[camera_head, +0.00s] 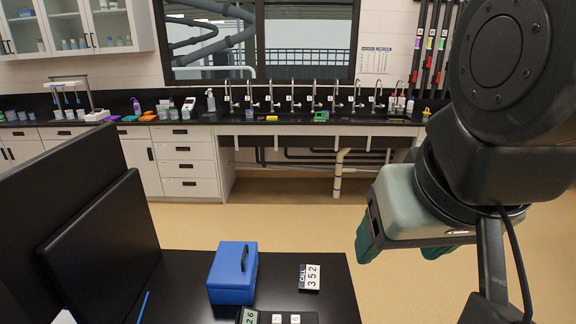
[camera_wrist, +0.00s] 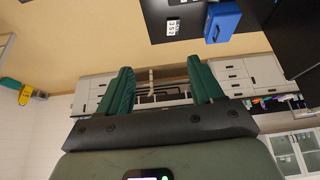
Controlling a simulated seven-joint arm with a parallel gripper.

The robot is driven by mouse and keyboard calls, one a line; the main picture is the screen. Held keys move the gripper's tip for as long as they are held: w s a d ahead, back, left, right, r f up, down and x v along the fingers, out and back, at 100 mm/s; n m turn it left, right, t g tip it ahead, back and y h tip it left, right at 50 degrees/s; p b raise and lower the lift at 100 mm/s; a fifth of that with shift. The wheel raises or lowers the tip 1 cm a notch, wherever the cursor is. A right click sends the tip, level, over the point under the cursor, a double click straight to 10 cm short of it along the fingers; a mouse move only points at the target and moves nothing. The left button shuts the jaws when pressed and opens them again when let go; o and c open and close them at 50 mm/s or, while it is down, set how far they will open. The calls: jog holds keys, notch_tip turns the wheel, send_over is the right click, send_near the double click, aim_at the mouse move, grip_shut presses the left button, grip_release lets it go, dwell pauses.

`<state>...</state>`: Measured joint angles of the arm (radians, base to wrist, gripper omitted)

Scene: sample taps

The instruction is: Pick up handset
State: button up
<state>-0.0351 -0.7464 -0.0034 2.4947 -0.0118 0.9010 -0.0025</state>
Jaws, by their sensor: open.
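I cannot make out a handset for sure in either view. A dark device with white keys (camera_head: 287,318) is cut off by the bottom edge of the head view, beside a small display reading 26 (camera_head: 250,316). Whether a handset belongs to it cannot be seen. My gripper (camera_head: 402,254) is open and empty, raised to the right of the table. Its two green fingers are spread apart in the wrist view (camera_wrist: 160,70).
A blue box with a dark handle (camera_head: 232,275) sits on the table left of the card. Dark panels (camera_head: 100,238) stand at the table's left. A long bench (camera_head: 290,125) with several taps runs along the back wall. Open floor (camera_head: 270,215) lies between.

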jog(key=w+f+m+g+y, duration=0.3)
jog(key=f+m+g, duration=0.1)
jog(key=f, duration=0.5)
jog(key=w+f+m+g+y, duration=0.3)
jog(key=f+g, duration=0.1)
jog(key=f, duration=0.5)
jog(key=s+f+m+t+y, duration=0.25)
jog(key=f+m+y, duration=0.65)
jog(key=f, duration=0.9)
jog(key=a+f, duration=0.1)
jog(key=a, duration=0.1)
jog(key=a+m+h, duration=0.1)
jog(key=a, duration=0.1)
jog(key=s+a+f+m, duration=0.1)
jog(key=a, duration=0.1)
jog(key=shift+f, duration=0.3)
jog(key=shift+h, duration=0.3)
jog(key=x, duration=0.5)
jog(key=shift+a+r, duration=0.1)
jog(key=shift+a, duration=0.05)
grip_shut()
